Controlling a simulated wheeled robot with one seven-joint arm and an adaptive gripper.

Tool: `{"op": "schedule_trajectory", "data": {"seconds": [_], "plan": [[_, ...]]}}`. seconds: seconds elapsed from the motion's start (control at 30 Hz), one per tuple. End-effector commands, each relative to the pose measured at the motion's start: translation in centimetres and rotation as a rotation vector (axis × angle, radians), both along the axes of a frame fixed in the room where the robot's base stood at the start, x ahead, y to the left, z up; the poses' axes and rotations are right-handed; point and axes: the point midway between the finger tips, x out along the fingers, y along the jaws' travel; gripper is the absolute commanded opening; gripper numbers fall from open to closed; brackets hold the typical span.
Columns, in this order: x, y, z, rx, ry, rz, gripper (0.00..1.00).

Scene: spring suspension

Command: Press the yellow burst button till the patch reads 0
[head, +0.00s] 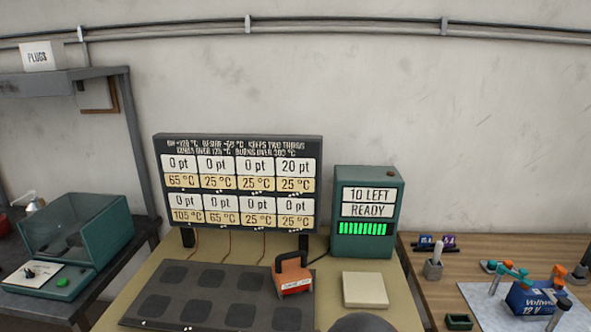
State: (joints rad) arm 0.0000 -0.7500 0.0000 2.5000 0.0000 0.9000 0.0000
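A dark display board (239,146) shows patch readings in two rows. The top row reads 0, 0, 0 and 20 pt; the bottom row reads 0 pt throughout. A dark mat (190,315) with several darker patches lies on the bench below. An orange device (293,273) with a dark handle and a white label stands at the mat's right side. A green box (396,206) reads "10 LEFT" and "READY" above lit green bars. I cannot make out a yellow button. My gripper is not in view; a dark rounded shape at the bottom edge hides part of the bench.
A cream block (365,289) lies right of the orange device. A teal machine (78,240) stands on the left table. Thin cables run below the board.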

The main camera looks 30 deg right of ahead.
Motion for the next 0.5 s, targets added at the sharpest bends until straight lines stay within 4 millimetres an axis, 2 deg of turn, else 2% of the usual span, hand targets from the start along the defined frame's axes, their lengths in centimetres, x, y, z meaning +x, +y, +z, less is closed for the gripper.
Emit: {"op": "schedule_trajectory", "data": {"seconds": [0.5], "plan": [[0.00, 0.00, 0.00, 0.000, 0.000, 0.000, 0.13]]}}
